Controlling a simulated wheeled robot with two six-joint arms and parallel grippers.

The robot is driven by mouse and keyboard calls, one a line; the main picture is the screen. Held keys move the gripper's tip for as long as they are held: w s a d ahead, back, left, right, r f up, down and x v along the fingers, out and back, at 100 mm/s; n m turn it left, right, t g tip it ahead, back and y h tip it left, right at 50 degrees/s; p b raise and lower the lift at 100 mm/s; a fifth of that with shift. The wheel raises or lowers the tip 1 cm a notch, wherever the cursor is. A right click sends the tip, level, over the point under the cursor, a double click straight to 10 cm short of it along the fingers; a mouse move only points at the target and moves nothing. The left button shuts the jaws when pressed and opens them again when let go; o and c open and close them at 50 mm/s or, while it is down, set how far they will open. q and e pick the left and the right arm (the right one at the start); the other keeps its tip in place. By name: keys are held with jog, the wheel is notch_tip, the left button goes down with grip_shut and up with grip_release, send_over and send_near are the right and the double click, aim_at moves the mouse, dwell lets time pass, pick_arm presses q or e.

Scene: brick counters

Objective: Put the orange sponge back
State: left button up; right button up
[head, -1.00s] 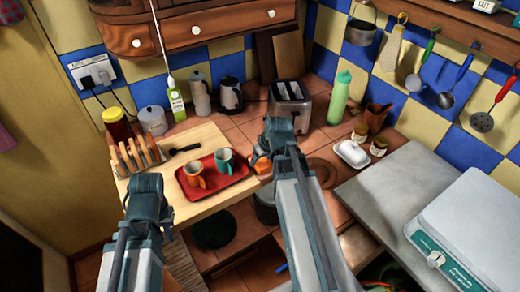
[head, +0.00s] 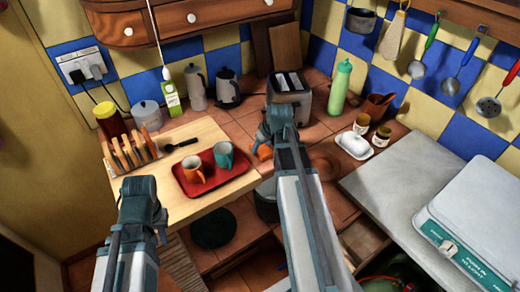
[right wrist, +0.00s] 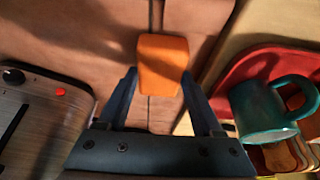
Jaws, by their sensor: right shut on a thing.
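The orange sponge (head: 264,152) shows as a small orange patch below my right gripper (head: 266,143), to the right of the red tray (head: 211,189). In the right wrist view the sponge (right wrist: 162,65) is a rounded orange block between the fingertips of my right gripper (right wrist: 160,85), which is shut on it. Brown counter tiles lie behind it; its height above them is hard to tell.
The tray holds an orange mug (head: 194,170) and a teal mug (head: 223,155). A toaster (head: 289,97) stands behind my right gripper. A white butter dish (head: 354,145) and small jars are at the right. A toast rack (head: 130,150) stands at the left.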

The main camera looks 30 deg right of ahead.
jog(key=shift+d+r, duration=0.1)
jog(key=shift+f, duration=0.25)
jog(key=o, duration=1.2)
jog(key=shift+r, duration=0.1)
jog(key=shift+r, duration=0.15)
jog(key=shift+s+r+p, duration=0.25)
jog(key=shift+r+p, duration=0.3)
jog(key=p+v, duration=1)
jog(key=shift+r, duration=0.4)
